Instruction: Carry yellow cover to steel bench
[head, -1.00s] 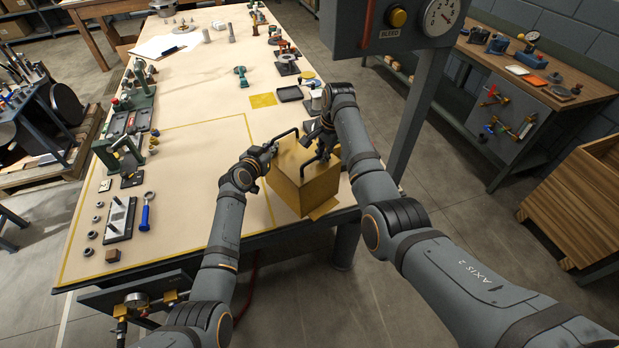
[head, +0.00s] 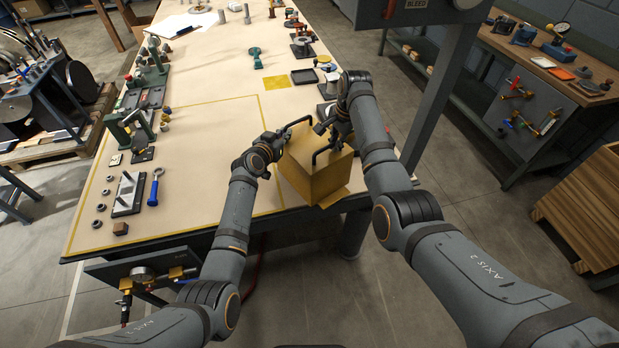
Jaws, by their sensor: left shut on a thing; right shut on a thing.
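The yellow cover (head: 318,180) is a box-shaped casing with two dark bar handles on top. It is at the right front edge of the large pale-topped table (head: 190,215). My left gripper (head: 281,140) is shut on the cover's left handle. My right gripper (head: 330,130) is shut on its right handle, which the gripper partly hides. I cannot tell whether the cover touches the table or hangs just above it. Which of the benches in view is the steel bench is not clear.
A grey post (head: 435,90) with a gauge box stands right of the table. A workbench (head: 530,110) with tools is at the far right, a wooden crate (head: 585,205) in front of it. Fixtures line the table's left edge. Floor between table and crate is clear.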

